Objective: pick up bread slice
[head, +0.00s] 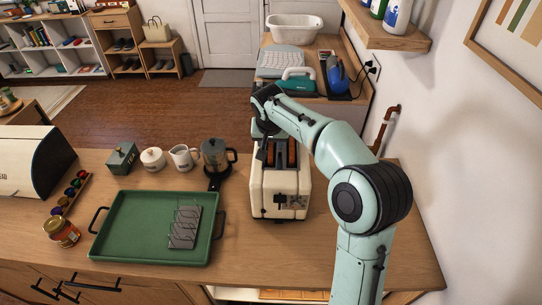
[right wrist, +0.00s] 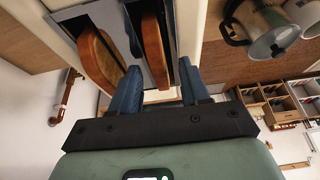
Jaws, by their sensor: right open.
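The cream toaster (head: 280,200) stands on the counter, right of the green tray. Two brown bread slices stand in its slots; one shows in the head view (head: 292,154). In the right wrist view, one slice (right wrist: 97,58) is at the left and the other slice (right wrist: 152,42) is nearer the middle. My right gripper (head: 264,150) is over the toaster. In the right wrist view its blue fingers (right wrist: 159,72) are open, with the middle slice lined up between them; contact cannot be told. My left gripper is not in view.
The green tray (head: 135,248) holds a grey toast rack (head: 184,228). A moka pot (head: 214,156), white jug (head: 183,157), sugar pot (head: 152,159) and green tin (head: 122,158) stand behind. A jar (head: 61,232) is at the left. The wall is close on the right.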

